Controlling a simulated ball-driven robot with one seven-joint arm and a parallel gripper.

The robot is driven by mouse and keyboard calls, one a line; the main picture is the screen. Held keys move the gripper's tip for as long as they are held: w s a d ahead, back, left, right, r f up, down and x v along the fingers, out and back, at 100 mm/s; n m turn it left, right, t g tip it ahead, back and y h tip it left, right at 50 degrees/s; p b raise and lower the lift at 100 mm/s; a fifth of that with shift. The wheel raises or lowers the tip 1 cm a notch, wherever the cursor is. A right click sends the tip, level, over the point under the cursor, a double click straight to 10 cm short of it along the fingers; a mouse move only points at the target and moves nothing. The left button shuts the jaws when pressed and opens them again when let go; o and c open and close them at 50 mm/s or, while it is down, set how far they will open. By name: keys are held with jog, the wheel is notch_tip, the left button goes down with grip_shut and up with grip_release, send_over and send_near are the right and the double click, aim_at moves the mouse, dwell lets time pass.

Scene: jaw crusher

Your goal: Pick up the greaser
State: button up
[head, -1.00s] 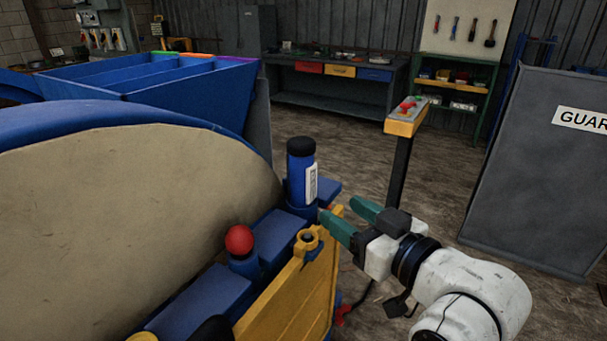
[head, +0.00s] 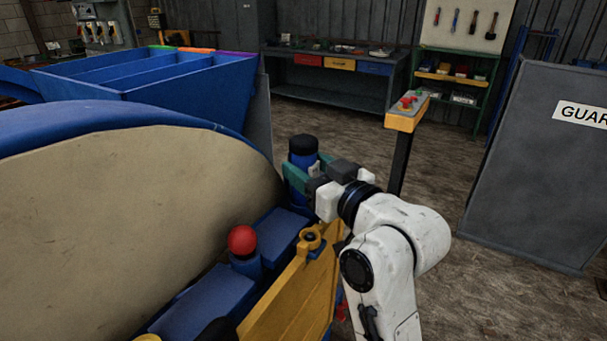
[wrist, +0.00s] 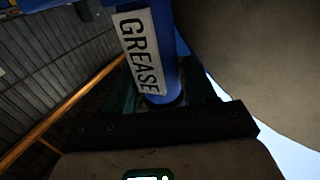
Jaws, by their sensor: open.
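The greaser (head: 303,147) is a blue upright cylinder with a black cap, standing on the blue machine ledge. In the wrist view the greaser (wrist: 164,50) shows its white label reading GREASE. My gripper (head: 303,178) is at the greaser's body, with its green fingers open on either side of it. In the wrist view the fingers (wrist: 165,92) lie behind and beside the greaser's end. The jaws are not closed on it. The greaser's lower part is partly hidden by my gripper in the head view.
A red ball knob (head: 241,240) stands on the ledge nearer to me. A yellow panel (head: 293,285) with a ring runs along the ledge's right side. The large beige-faced wheel (head: 130,215) is close on the left. A control post (head: 405,118) stands beyond the arm.

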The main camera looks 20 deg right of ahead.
jog(key=shift+x, duration=0.85)
grip_shut()
